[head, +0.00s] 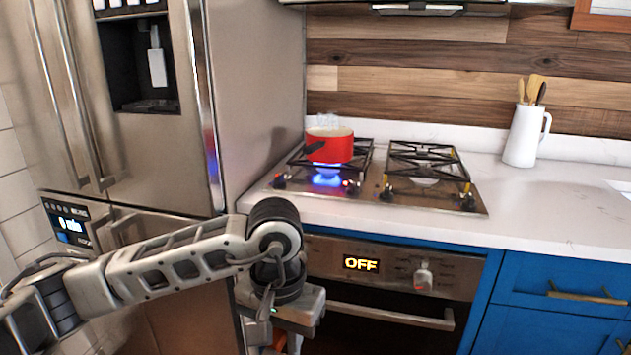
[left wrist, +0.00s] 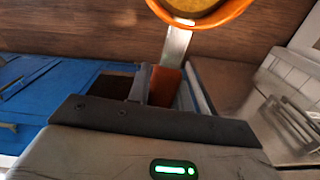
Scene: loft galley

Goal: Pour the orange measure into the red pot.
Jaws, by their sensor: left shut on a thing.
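The red pot (head: 338,149) stands upright on the left burner, its dark handle toward the front left. A blue flame burns under it and steam rises above it. My left gripper (head: 281,343) is low in front of the oven, below and in front of the pot. In the left wrist view, the left gripper (left wrist: 163,88) is shut on the handle of the orange measure (left wrist: 236,13). The measure's bowl holds something yellow-brown and is cut off by the top edge. Only a bit of orange shows in the head view. My right gripper is not in view.
The stove (head: 435,196) has black grates, and its right burner is empty. A white jug (head: 521,137) with utensils stands on the counter at the right. A steel fridge (head: 255,100) rises left of the stove. The oven display reads OFF. The counter's right front is clear.

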